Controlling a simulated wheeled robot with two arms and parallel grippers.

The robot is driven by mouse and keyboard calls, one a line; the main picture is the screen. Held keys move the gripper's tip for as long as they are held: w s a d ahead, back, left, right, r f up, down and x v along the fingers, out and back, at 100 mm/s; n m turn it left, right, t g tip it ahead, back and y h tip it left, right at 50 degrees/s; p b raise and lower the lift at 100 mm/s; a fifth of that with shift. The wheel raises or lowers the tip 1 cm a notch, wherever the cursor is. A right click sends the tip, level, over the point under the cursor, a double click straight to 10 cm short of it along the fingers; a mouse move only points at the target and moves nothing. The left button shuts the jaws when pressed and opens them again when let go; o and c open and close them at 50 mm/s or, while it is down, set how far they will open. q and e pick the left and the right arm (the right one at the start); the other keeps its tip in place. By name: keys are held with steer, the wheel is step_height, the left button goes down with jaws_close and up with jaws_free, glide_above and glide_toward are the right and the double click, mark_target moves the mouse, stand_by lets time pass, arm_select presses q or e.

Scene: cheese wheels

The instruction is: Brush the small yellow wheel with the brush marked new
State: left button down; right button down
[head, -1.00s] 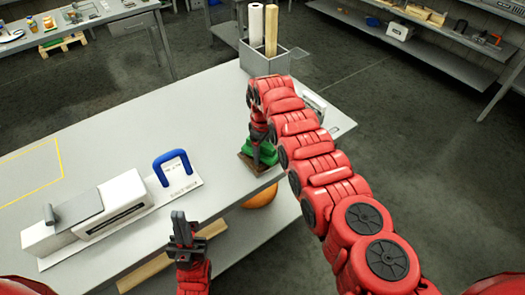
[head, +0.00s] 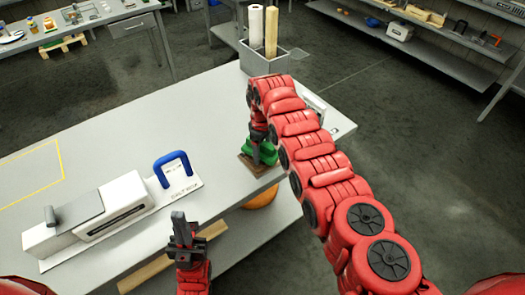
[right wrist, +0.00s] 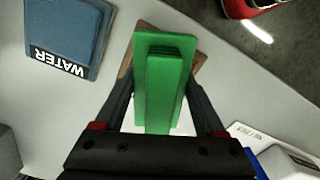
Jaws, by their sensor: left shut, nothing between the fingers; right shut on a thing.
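My right gripper (head: 258,152) is shut on a green, block-like thing with a raised ridge (right wrist: 166,80), at the table's right edge. The thing also shows in the head view (head: 268,153). A brown board (head: 250,167) lies under or behind it; whether they touch is unclear. No bristles or "new" mark can be read on the green thing. My left gripper (head: 180,216) is shut and empty, in front of the table's near edge. An orange round thing (head: 262,197) shows partly below the tabletop. I see no small yellow wheel on the visible table.
A white machine (head: 118,205) and a blue handle (head: 173,160) on a white plate stand at the near left of the table. A grey bin (head: 262,63) with rolls stands at the far end. A blue WATER block (right wrist: 68,30) shows in the wrist view. The table's middle is clear.

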mark_target(263, 144)
step_height(263, 144, up, 4)
steer(key=shift+f+p, duration=0.2)
steer(key=shift+p, duration=0.6)
steer(key=shift+r, duration=1.25)
steer(key=d, duration=0.1)
steer(key=w+d+r+m, duration=0.1)
steer(key=shift+w+d+r, duration=0.1)
steer(key=shift+w+d, duration=0.1)
steer(key=shift+d, duration=0.15)
steer(key=shift+w+d+r+m, duration=0.15)
steer(key=shift+d+r+m, duration=0.05)
steer(key=shift+d+m, duration=0.2)
steer(key=shift+w+d+r+m, duration=0.1)
steer(key=shift+d+r+m, duration=0.15)
steer(key=shift+d, duration=0.2)
